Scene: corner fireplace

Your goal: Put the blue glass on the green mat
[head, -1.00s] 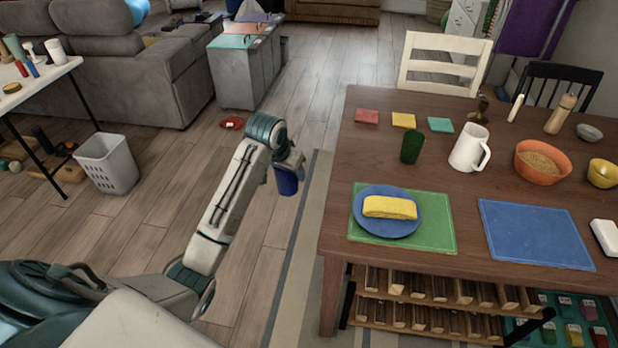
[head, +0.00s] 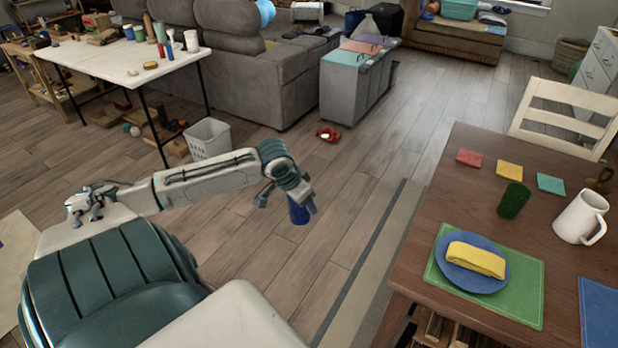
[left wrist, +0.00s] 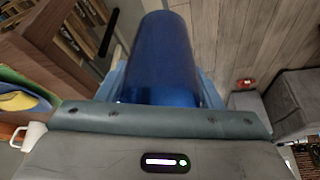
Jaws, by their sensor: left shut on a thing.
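My left gripper (head: 290,193) is shut on the blue glass (head: 299,212) and holds it above the wooden floor, left of the dining table. In the left wrist view the blue glass (left wrist: 162,62) fills the space between the fingers. The green mat (head: 523,289) lies on the table at the right. A blue plate (head: 450,276) with a folded yellow cloth (head: 476,260) on it covers the left part of the mat. My right gripper is not in these views.
On the dining table (head: 470,138) stand a dark green glass (head: 513,200), a white mug (head: 581,217) and small red, yellow and teal squares. A blue mat (head: 600,310) lies right of the green mat. A white side table (head: 120,62) and waste basket (head: 208,139) are at left.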

